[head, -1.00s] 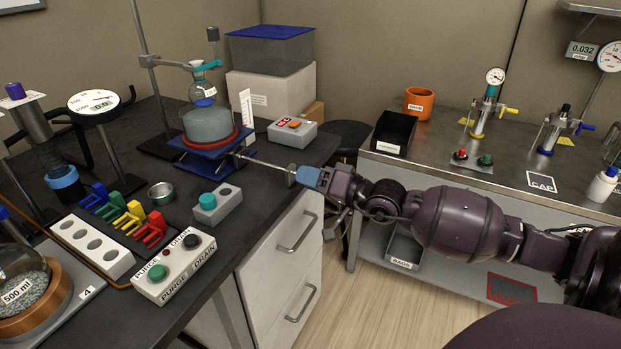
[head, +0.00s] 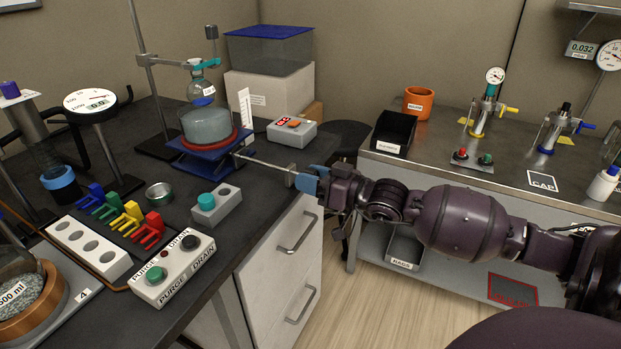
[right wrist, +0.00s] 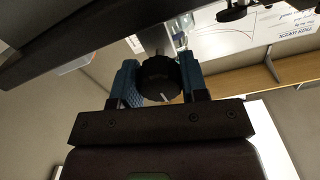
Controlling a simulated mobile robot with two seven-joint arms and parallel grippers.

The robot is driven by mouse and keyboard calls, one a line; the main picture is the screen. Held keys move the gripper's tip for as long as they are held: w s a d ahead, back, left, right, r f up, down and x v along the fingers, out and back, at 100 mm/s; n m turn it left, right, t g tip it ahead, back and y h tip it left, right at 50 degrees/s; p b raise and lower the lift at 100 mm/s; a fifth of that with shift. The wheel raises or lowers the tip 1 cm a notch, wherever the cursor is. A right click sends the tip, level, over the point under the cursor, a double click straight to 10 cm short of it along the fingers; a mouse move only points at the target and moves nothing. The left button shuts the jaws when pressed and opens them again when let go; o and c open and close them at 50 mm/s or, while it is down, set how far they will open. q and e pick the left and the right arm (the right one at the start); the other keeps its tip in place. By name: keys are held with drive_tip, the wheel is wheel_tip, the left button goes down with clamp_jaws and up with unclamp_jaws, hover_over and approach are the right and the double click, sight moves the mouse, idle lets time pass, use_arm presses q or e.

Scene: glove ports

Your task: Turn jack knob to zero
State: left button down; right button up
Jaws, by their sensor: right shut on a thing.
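The blue lab jack (head: 201,161) stands on the dark bench and carries a heater with a red rim and a glass bath (head: 207,125). A metal rod runs from the jack to the right, past the bench edge. The black jack knob (right wrist: 159,78) shows in the right wrist view, with a white mark at its lower edge; its lettering is too small to read. My right gripper (head: 308,181) is at the rod's outer end, its blue fingers shut on the knob's two sides. In the head view the fingers mostly hide the knob. My left gripper is not in view.
A white scale (head: 245,107) stands beside the jack. A grey box with an orange button (head: 292,132) sits behind the rod. Drawers with handles (head: 296,233) lie below my gripper. A stool (head: 343,141) and a second bench (head: 455,165) stand behind my right arm.

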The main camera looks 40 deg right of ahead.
idle(0.4)
drive_tip(key=o, duration=0.8)
drive_tip(key=shift+c, duration=0.2)
drive_tip(key=shift+o, duration=0.8)
drive_tip(key=p+v, duration=0.1)
drive_tip(key=v, duration=0.9)
drive_tip(key=shift+s+d+p, duration=0.15)
drive_tip(key=shift+s+p, duration=0.15)
drive_tip(key=shift+s, duration=0.05)
drive_tip(key=shift+f, duration=0.1)
